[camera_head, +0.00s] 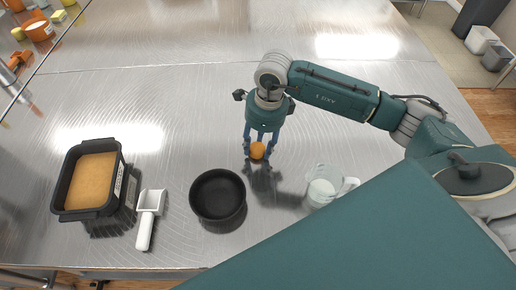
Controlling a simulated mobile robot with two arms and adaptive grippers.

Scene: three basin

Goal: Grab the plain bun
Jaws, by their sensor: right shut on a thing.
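The plain bun (258,151) is a small round orange-brown thing near the middle of the steel table in the head view. My right gripper (259,146) comes down over it from above, with its blue fingers around it. The gripper is shut on the bun. I cannot tell whether the bun still touches the table. My left gripper is not in view.
A black bowl (217,195) stands just left of and nearer than the bun. A clear measuring jug (323,188) stands to the right. A white scoop (148,215) and a black pan (72,208) with orange-brown contents are at left. The table (170,95) behind is clear.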

